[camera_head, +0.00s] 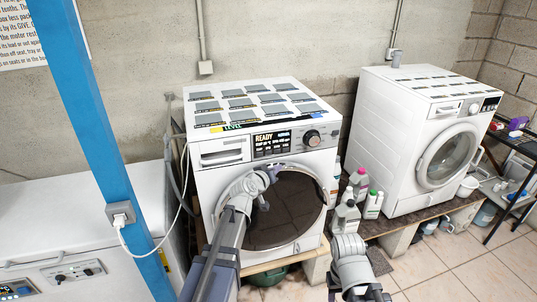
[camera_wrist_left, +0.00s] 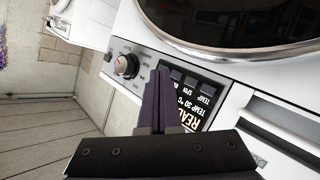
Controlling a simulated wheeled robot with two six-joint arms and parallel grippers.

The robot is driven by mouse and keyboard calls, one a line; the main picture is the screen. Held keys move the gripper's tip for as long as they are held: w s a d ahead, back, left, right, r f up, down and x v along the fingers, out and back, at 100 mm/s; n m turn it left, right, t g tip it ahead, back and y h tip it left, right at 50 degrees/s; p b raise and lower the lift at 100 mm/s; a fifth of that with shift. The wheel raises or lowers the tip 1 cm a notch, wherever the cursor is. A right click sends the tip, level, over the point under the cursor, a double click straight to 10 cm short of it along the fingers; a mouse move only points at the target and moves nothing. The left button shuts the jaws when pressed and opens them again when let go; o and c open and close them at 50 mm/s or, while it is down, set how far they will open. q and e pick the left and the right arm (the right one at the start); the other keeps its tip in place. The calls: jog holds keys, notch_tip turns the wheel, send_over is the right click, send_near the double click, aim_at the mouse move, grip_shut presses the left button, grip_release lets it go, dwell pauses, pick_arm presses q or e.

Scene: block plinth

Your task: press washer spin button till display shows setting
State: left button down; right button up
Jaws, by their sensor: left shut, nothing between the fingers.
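The front-left washer (camera_head: 222,182) has a dark display (camera_head: 272,143) reading READY, with smaller temperature and spin lines too small to read surely. In the left wrist view the display (camera_wrist_left: 198,118) appears turned, with a row of small dark buttons along its edge and TEMP and SPIN labels beside them. My left gripper (camera_head: 274,170) is just below the display, in front of the door's top. In the left wrist view its shut, empty fingers (camera_wrist_left: 158,78) overlap the display's edge near the buttons and hide part of it. I cannot tell whether they touch. My right gripper is not visible.
A round knob (camera_head: 312,138) sits right of the display. A second washer (camera_head: 388,150) stands to the right. Several bottles (camera_head: 346,216) stand between the washers. A blue post (camera_head: 85,100) with a socket and white cable rises at left. My right forearm is at the bottom.

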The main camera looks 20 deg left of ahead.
aim_at(273, 153)
pick_arm(q)
jog(key=w+a, duration=0.1)
jog(key=w, duration=0.1)
jog(key=w+a, duration=0.1)
jog(key=w, duration=0.1)
jog(key=w+a, duration=0.2)
jog(key=shift+w+a, duration=0.1)
dwell(2.1)
jog(key=shift+w+a, duration=0.15)
jog(key=shift+w, duration=0.1)
jog(key=shift+w+a, duration=0.25)
jog(key=shift+w, duration=0.05)
dwell(0.8)
jog(key=shift+s+d, duration=0.5)
jog(key=shift+s, duration=0.15)
dwell(0.4)
jog(key=shift+s+d, duration=0.7)
jog(key=shift+s, duration=0.35)
jog(key=shift+s+d, duration=0.7)
jog(key=shift+s, duration=0.35)
dwell(0.7)
